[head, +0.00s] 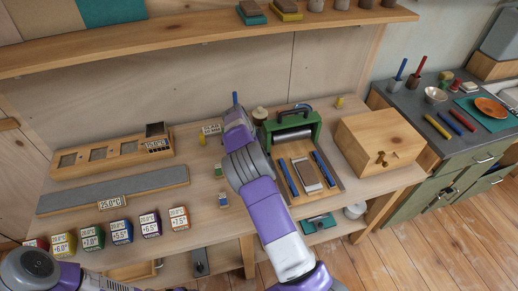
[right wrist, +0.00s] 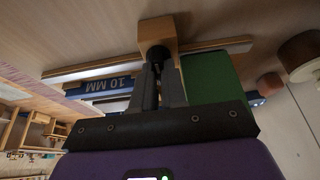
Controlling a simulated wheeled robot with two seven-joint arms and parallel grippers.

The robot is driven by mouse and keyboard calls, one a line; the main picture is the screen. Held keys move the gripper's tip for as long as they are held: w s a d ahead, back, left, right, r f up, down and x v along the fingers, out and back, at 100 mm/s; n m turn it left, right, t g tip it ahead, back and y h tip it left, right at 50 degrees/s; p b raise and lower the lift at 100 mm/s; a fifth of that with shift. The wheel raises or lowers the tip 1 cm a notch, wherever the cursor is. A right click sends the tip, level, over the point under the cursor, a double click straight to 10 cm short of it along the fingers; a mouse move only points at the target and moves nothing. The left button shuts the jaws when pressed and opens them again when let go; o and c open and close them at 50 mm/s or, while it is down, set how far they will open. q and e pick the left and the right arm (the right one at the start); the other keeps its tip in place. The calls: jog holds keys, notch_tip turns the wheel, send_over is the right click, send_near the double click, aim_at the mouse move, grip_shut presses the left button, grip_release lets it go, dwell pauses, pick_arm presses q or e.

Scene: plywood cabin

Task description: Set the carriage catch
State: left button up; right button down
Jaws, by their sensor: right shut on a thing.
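My right arm reaches over the bench to the press's left side. The head view mostly hides this grip. I cannot tell which part is the catch. My left gripper is out of view.
Several coloured labelled blocks (head: 122,232) line the bench's front left, before a long grey strip (head: 115,192). A wooden box (head: 380,143) stands right of the press. A shelf (head: 200,42) runs above. A green cabinet (head: 450,170) with tools stands at right.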

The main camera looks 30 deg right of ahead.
dwell(0.4)
jog(key=c, duration=1.2)
grip_release()
jog(key=shift+r, duration=0.1)
jog(key=p+v, duration=0.1)
jog(key=v, duration=0.6)
jog(key=shift+a+r, duration=0.15)
